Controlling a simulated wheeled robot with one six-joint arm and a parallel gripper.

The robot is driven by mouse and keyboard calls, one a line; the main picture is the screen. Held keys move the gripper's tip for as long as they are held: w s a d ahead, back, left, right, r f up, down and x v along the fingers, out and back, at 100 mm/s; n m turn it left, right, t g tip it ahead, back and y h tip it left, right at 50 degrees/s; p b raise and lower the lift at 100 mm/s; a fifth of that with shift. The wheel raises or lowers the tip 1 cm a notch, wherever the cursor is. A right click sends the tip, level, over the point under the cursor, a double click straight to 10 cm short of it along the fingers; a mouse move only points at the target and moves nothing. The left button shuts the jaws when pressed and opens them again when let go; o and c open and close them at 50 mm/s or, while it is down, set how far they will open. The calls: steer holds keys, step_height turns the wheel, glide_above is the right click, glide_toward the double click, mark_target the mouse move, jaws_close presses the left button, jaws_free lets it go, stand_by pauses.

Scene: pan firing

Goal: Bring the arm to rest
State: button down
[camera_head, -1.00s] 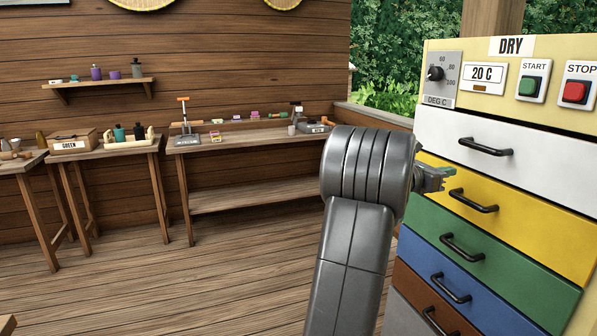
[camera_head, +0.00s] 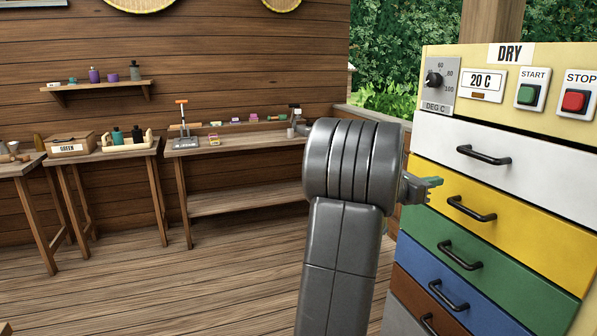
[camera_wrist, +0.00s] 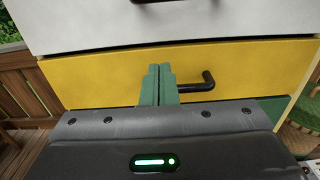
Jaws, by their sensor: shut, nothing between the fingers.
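My gripper (camera_head: 432,183) is shut with nothing between its green fingers. In the head view it is in front of the yellow drawer (camera_head: 500,213) of the dry cabinet, left of that drawer's black handle (camera_head: 470,208). In the wrist view the shut fingertips (camera_wrist: 159,75) stand before the yellow drawer front (camera_wrist: 100,75), and the handle (camera_wrist: 195,87) shows just right of them. A gap shows between fingers and handle in the head view. My arm rises from below, its elbow bent toward the cabinet.
The cabinet has a white drawer (camera_head: 530,160) above and green (camera_head: 490,260) and blue (camera_head: 440,285) drawers below, all closed. Its panel (camera_head: 570,60) reads 20 C, with START and STOP buttons. Workbenches (camera_head: 245,145) stand along the back wall. The wooden floor to the left is clear.

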steer(key=p+v, duration=0.1)
steer(key=v, duration=2.4)
steer(key=shift+a, duration=0.4)
steer(key=shift+s+d+r, duration=0.1)
steer(key=shift+s, duration=0.05)
